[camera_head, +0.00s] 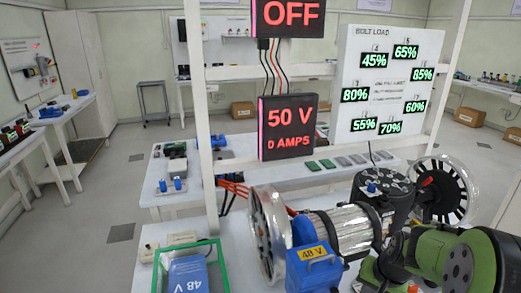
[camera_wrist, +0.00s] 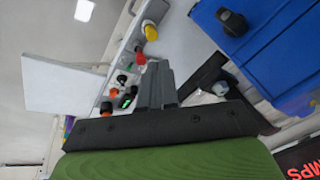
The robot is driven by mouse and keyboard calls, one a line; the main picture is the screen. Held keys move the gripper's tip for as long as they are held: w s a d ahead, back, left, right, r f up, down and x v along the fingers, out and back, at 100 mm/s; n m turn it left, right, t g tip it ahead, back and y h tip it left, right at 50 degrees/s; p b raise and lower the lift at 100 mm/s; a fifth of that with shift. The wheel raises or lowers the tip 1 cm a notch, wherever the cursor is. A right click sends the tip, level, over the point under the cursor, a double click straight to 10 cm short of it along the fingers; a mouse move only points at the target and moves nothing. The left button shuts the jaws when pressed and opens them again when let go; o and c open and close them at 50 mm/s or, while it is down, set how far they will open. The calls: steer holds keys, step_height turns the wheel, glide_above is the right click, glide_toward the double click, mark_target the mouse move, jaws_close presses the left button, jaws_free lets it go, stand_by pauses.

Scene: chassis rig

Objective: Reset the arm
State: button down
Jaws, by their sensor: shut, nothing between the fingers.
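My arm (camera_head: 440,254), green and dark grey, reaches in from the lower right in the head view. My gripper (camera_wrist: 157,72) shows in the wrist view with its two grey fingers together and nothing between them. Its fingertips cannot be made out in the head view. Beyond the fingers in the wrist view is a pale panel or bench with red, yellow and black knobs (camera_wrist: 151,31). A large blue box (camera_wrist: 265,45) with a black knob is at the upper right of that view.
The chassis rig holds a silver motor (camera_head: 343,228), a blue 48 V unit (camera_head: 312,268) and wheels at both sides. Signs read OFF (camera_head: 288,14) and 50 V, 0 AMPS (camera_head: 287,126). A bolt load board (camera_head: 388,85) stands behind. Open floor (camera_head: 110,200) lies left.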

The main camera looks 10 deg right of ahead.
steer(key=s+a+r+n+h, duration=0.1)
steer(key=s+a+r+n, duration=0.5)
steer(key=a+r, duration=0.6)
steer(key=s+a+r+n+t, duration=0.1)
steer(key=s+a+n+t, duration=0.1)
steer(key=s+a, duration=0.4)
steer(key=s, duration=0.4)
steer(key=shift+a+y, duration=0.3)
steer(key=shift+y, duration=0.1)
steer(key=shift+s, duration=0.1)
